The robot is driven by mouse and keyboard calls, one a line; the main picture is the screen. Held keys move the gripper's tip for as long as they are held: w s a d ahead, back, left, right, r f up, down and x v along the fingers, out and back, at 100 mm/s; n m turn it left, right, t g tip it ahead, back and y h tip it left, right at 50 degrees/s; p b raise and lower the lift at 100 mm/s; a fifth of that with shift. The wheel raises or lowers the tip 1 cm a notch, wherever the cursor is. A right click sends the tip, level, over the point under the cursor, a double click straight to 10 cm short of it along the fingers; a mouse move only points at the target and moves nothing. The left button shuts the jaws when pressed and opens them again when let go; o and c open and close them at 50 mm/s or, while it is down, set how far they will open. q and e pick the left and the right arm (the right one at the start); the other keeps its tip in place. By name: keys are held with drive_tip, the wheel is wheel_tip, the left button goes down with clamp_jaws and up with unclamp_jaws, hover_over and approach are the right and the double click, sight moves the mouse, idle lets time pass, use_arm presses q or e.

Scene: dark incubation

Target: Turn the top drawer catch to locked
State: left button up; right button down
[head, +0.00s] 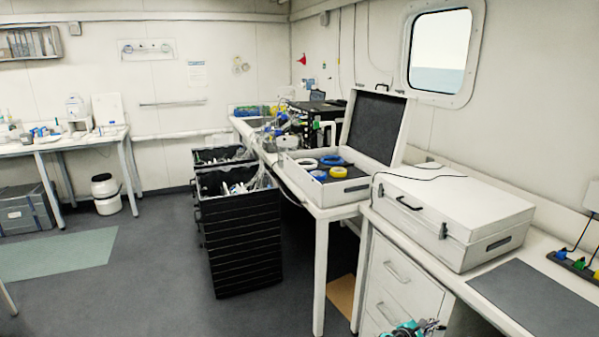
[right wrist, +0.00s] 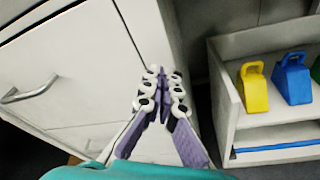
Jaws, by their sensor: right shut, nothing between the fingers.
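The white drawer unit (head: 405,285) stands under the bench at the lower right of the head view. Its top drawer (head: 400,258) has a bar handle (head: 397,277) and appears closed. In the right wrist view, a drawer handle (right wrist: 30,92) shows on the white front at left. I cannot make out the catch in either view. My right gripper (head: 431,325) is at the bottom edge of the head view, by the drawer unit. In the right wrist view its fingers (right wrist: 165,75) are together and empty, in front of the unit's right edge. My left gripper is not in view.
A white case (head: 450,205) lies on the bench above the drawers, beside a dark mat (head: 540,300). In the right wrist view, an open shelf (right wrist: 225,75) at right holds a yellow block (right wrist: 254,90) and a blue block (right wrist: 292,80). Open floor (head: 160,270) lies left.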

drive_tip(key=shift+r+x, duration=0.25)
drive_tip(key=shift+x, duration=0.9)
drive_tip(key=shift+f, duration=0.65)
